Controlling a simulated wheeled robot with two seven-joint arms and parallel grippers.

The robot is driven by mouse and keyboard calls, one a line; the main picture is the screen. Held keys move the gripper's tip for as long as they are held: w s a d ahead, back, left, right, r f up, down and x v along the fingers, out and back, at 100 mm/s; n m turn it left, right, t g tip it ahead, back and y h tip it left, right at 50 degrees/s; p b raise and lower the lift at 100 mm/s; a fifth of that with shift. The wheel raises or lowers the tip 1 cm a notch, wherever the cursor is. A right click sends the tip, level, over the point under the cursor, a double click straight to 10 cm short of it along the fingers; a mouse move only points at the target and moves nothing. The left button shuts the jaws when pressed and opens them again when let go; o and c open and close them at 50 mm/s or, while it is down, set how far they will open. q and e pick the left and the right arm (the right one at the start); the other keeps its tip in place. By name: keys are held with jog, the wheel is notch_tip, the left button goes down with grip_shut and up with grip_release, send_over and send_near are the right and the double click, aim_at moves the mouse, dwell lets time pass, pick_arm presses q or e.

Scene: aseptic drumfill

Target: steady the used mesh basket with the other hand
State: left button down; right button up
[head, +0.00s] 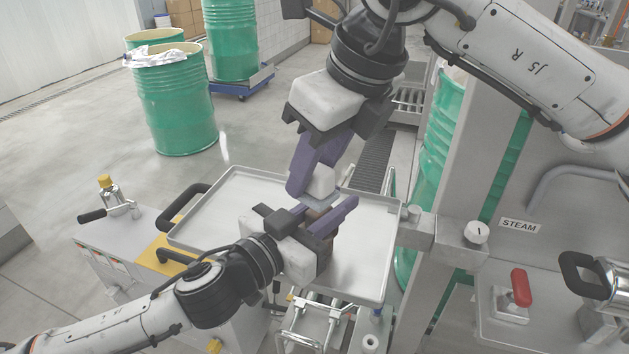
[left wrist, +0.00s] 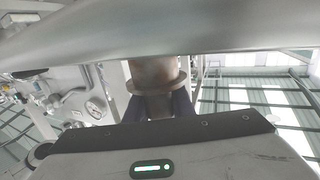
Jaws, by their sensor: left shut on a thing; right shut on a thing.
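The used mesh basket (left wrist: 155,73) is a brownish, stained cylinder with a wider rim or flange, seen in the left wrist view between my left gripper's dark purple fingers. In the head view only a small grey-brown part of it (head: 318,205) shows between the two grippers, above the tray. My left gripper (head: 325,212) comes in from the lower left and is shut on the basket. My right gripper (head: 312,185) reaches down from above with purple fingers close around the same spot, shut on the basket. Its contact is mostly hidden by the fingers.
A shallow metal tray (head: 215,222) with black handles lies under both grippers. A steel post with a STEAM label (head: 519,226) and a red-handled valve (head: 521,287) stand at right. Green drums (head: 178,105) stand on the floor behind. The tray's left part is clear.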

pick_arm(q)
jog(key=shift+f, duration=0.1)
pick_arm(e)
jog(key=shift+r, duration=1.85)
pick_arm(q)
jog(key=c, duration=1.5)
grip_release()
jog(key=shift+o, duration=0.2)
jog(key=v, duration=1.2)
jog(key=shift+s, duration=0.1)
pick_arm(e)
jog(key=shift+s, duration=0.1)
